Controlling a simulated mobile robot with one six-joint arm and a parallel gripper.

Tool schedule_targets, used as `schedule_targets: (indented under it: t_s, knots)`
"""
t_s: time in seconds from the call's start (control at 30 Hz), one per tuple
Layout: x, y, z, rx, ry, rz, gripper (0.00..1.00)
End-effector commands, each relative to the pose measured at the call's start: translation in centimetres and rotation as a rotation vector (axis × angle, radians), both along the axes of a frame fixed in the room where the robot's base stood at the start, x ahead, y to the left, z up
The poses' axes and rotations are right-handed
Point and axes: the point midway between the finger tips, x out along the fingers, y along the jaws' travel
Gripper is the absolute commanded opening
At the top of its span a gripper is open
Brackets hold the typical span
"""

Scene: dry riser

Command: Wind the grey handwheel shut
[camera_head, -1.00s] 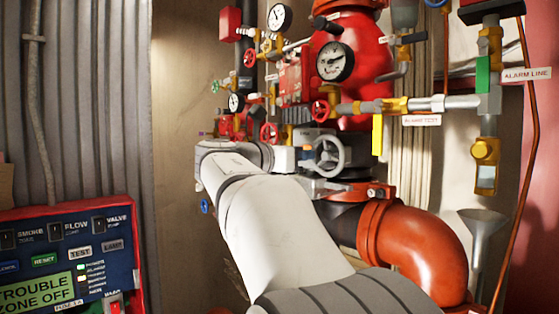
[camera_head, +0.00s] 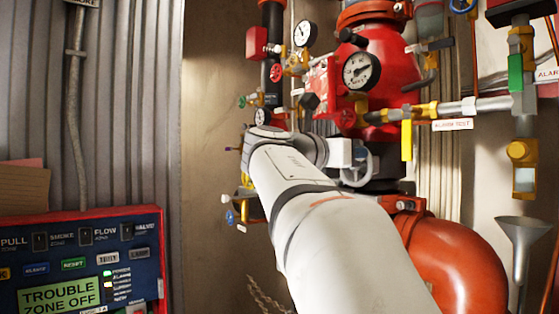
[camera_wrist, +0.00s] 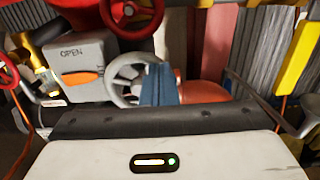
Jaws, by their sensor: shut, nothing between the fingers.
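The grey handwheel (camera_head: 356,184) is partly hidden behind my gripper in the head view. In the wrist view its spoked rim (camera_wrist: 114,90) shows just left of my fingers. My gripper (camera_wrist: 160,80) is shut and empty, its blue fingers pointing at the wheel's right side. In the head view my gripper (camera_head: 361,155) overlaps the wheel; I cannot tell whether it touches. A grey gearbox (camera_wrist: 82,57) marked OPEN, with an orange pointer (camera_wrist: 80,77), sits left of the wheel in the wrist view.
A red valve body (camera_head: 385,85) with a gauge (camera_head: 361,70) rises above the wheel. Small red handwheels and brass fittings crowd its left. An orange pipe elbow (camera_head: 455,265) lies below right. A blue alarm panel (camera_head: 80,262) stands at lower left.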

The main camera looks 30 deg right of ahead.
Motion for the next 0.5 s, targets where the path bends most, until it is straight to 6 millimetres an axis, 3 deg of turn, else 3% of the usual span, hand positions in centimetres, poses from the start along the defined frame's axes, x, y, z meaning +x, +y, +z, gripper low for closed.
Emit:
schedule_targets:
  t_s: [0.27, 0.5]
  knots:
    - [-0.9, -0.2, -2.9, 0.004, 0.006, -0.003, 0.0]
    - [-0.4, -0.1, -4.5, 0.004, 0.006, -0.002, 0.0]
